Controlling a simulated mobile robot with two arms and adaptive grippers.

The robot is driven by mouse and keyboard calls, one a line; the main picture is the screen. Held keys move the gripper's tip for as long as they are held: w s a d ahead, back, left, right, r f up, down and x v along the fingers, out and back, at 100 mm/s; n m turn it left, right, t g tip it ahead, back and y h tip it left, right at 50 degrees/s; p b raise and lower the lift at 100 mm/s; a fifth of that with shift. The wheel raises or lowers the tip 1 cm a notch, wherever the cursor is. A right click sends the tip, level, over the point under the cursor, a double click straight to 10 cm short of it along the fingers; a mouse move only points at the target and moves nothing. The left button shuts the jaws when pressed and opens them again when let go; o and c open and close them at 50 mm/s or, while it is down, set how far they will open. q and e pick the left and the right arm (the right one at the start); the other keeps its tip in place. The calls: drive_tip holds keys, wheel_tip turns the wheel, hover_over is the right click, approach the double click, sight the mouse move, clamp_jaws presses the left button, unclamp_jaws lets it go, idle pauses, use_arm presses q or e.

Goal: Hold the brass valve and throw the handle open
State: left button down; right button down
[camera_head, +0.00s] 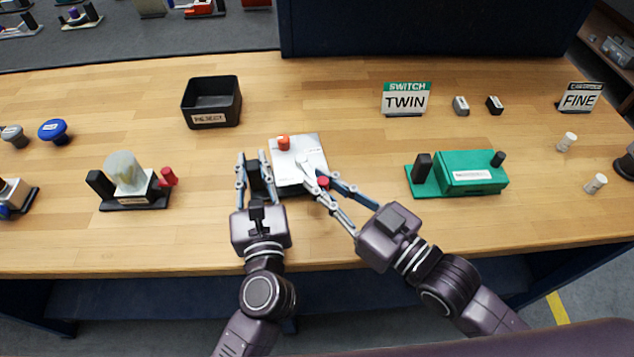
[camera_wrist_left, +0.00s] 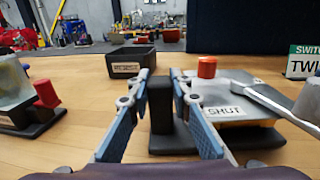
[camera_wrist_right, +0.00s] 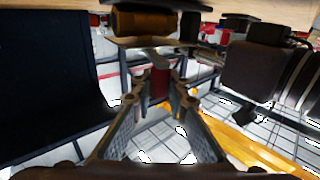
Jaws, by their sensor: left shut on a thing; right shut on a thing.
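The valve sits at the middle of the bench under a pale grey plate (camera_head: 312,150), marked SHUT in the left wrist view (camera_wrist_left: 225,100). An orange-red peg (camera_head: 283,143) stands on the plate. The brass body (camera_wrist_right: 145,22) shows in the right wrist view and is mostly hidden from above. A grey lever (camera_wrist_left: 265,98) runs across the plate to a red grip (camera_head: 323,182). My left gripper (camera_head: 254,158) is shut on the black upright post (camera_wrist_left: 161,105) at the valve's left. My right gripper (camera_head: 322,180) is shut on the red grip (camera_wrist_right: 160,82) at the plate's front right.
A black bin (camera_head: 211,102) stands behind to the left. A fixture with a red knob (camera_head: 130,185) stands left, a green fixture (camera_head: 470,172) right. A TWIN sign (camera_head: 405,99) stands at the back. Bare bench lies between these.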

drive_tip(key=w+d+n+g+y, duration=0.2)
drive_tip(key=w+d, duration=0.3)
drive_tip(key=w, duration=0.3)
drive_tip(key=shift+d+n+g+y, duration=0.3)
drive_tip(key=shift+n+g+y, duration=0.1)
drive_tip(key=shift+g+y, duration=0.15)
idle(0.5)
drive_tip(key=shift+w, duration=0.15)
idle(0.3)
drive_tip(key=c, duration=1.9)
unclamp_jaws()
drive_tip(key=shift+o, duration=0.3)
drive_tip(key=shift+a, duration=0.1)
drive_tip(key=shift+g, duration=0.25)
drive_tip(key=shift+s, duration=0.2)
